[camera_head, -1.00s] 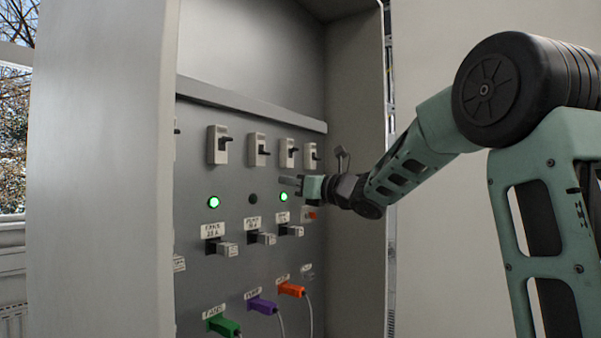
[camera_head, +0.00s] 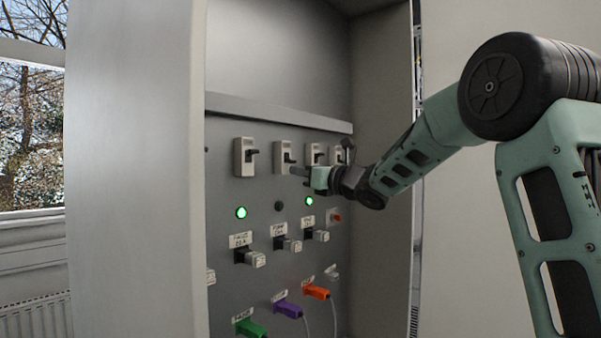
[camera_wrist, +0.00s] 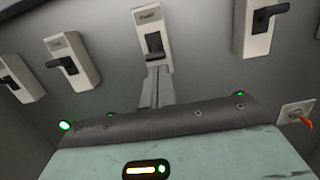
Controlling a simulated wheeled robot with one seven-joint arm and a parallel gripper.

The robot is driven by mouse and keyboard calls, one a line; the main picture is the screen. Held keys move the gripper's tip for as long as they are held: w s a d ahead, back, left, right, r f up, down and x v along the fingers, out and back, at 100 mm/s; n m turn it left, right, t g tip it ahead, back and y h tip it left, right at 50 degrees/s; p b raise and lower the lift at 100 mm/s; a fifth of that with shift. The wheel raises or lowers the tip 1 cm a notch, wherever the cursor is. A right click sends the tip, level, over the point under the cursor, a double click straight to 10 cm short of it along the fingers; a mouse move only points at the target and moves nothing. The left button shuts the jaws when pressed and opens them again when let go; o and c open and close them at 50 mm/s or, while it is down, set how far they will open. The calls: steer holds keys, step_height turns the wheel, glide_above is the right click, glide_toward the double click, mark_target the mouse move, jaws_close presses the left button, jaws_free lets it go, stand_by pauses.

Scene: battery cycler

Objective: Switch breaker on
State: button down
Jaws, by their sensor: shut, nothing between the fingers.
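A row of pale breakers with black levers runs across the grey panel. The second breaker (camera_head: 283,155) has its lever lower than its neighbours' and stands above a dark lamp (camera_head: 279,206). In the wrist view this breaker (camera_wrist: 150,20) is at top centre, its black lever (camera_wrist: 154,45) hanging down. My gripper (camera_head: 296,171) is shut and empty, its tips just below that lever. In the wrist view my gripper (camera_wrist: 157,75) points up at the lever; I cannot tell whether they touch. The dark lamp is hidden there.
Lit green lamps (camera_head: 241,212) and (camera_head: 309,201) flank the dark one. Neighbouring breakers (camera_head: 244,157) and (camera_head: 314,154) stand close on both sides. Below are grey connectors (camera_head: 250,257) and coloured plugs (camera_head: 288,309) with cables. The cabinet's side wall (camera_head: 385,110) is at the right.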

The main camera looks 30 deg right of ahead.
steer(key=shift+s+d+r+g+h, duration=0.1)
steer(key=shift+s+r+g+h, duration=0.2)
steer(key=shift+g, duration=0.4)
